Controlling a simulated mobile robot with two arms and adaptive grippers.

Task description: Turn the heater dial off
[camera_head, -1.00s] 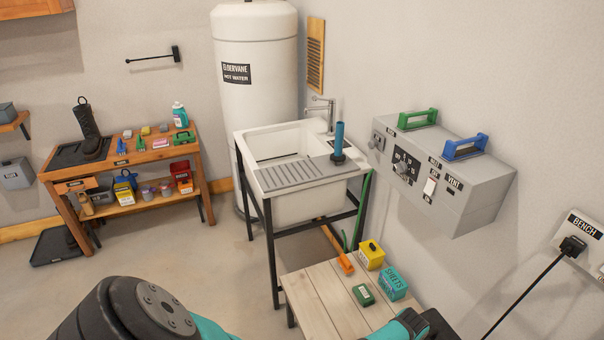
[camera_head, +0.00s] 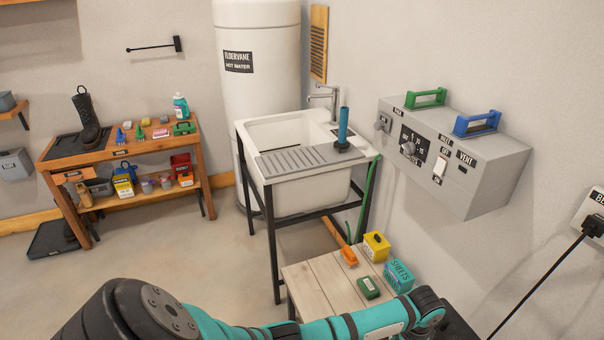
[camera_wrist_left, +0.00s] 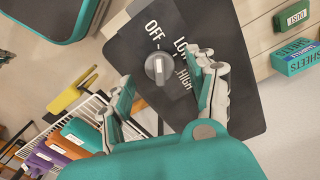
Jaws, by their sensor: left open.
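The heater dial (camera_wrist_left: 157,69) is a round grey knob with a pale line on it, on a dark plate (camera_wrist_left: 247,98) marked OFF, LOW and HIGH. I cannot tell for sure which mark the line points to. My left gripper (camera_wrist_left: 165,73) is open, with one finger on each side of the dial in the left wrist view. The fingers look apart from the knob; their distance above it is unclear. In the head view my left arm reaches along the bottom edge to the lower right, and its gripper and the heater dial cannot be made out there. My right gripper is not in view.
A wooden table (camera_head: 318,288) holds an orange item (camera_head: 348,256), a yellow box (camera_head: 376,247), a green box (camera_head: 369,288) and a teal box (camera_head: 399,275) near my arm. A grey wall panel (camera_head: 478,190) has another dial. A sink (camera_head: 310,200) stands behind the table.

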